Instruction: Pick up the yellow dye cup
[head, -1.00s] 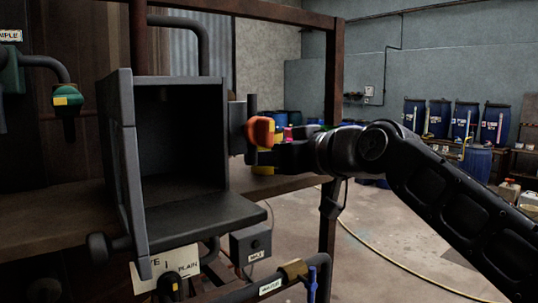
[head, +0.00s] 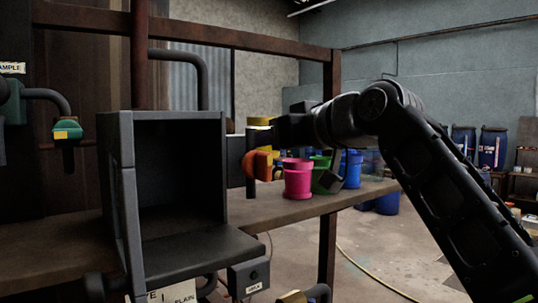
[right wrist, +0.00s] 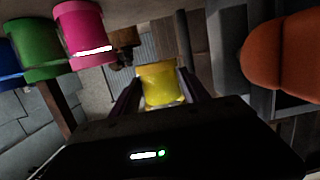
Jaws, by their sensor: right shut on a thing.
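In the head view the gripper's dark fingers hide part of the cup. My left gripper is not in view.
A pink cup (head: 297,180), a green cup (head: 320,176) and a blue cup (head: 351,169) stand on the shelf (head: 285,210). Blue drums (head: 493,147) stand far right.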

